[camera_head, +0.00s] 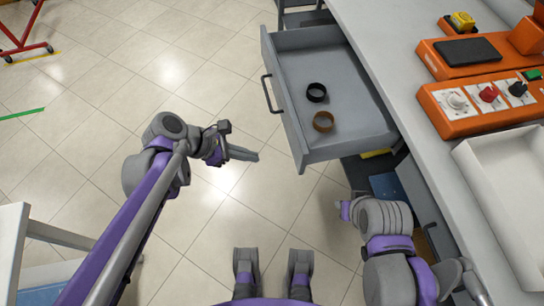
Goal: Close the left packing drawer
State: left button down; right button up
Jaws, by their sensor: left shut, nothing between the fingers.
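The packing drawer (345,70) is grey and pulled open from under the counter, its front panel and dark handle (270,93) facing left. A black ring (316,92) and a brown ring (323,122) lie inside it. My left gripper (256,155) is shut and empty, left of the drawer's near front corner and apart from it, its fingers pointing right. My right arm (388,240) is at the lower right beside the counter. Its gripper fingers are not clearly visible.
The grey counter (385,45) runs along the right. It carries an orange control panel (480,105) and a white tray (490,170). Another cabinet front with a handle shows below the open drawer. A white table edge (12,250) stands at lower left.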

aim_at(388, 138)
pick_arm(q)
jog(key=x, duration=0.3)
jog(key=d+r+b+x, duration=0.1)
jog(key=x, duration=0.3)
jog(key=b+x, duration=0.1)
jog(key=x, duration=0.3)
jog(key=shift+w+d+r, duration=0.1)
jog(key=shift+w+d, duration=0.05)
jog(key=shift+d, duration=0.25)
jog(key=shift+w+d, duration=0.15)
jog(key=shift+d, duration=0.35)
jog(key=w+d, duration=0.2)
jog(key=d, duration=0.7)
jog(key=w+d, duration=0.3)
jog(key=d, duration=0.7)
jog(key=w+d, duration=0.2)
jog(key=d, duration=0.7)
jog(key=shift+w+d, duration=0.2)
jog(key=shift+w, duration=0.1)
jog(key=shift+w+d, duration=0.15)
jog(key=shift+d, duration=0.4)
jog(key=shift+r, duration=0.1)
jog(key=shift+d+r, duration=0.1)
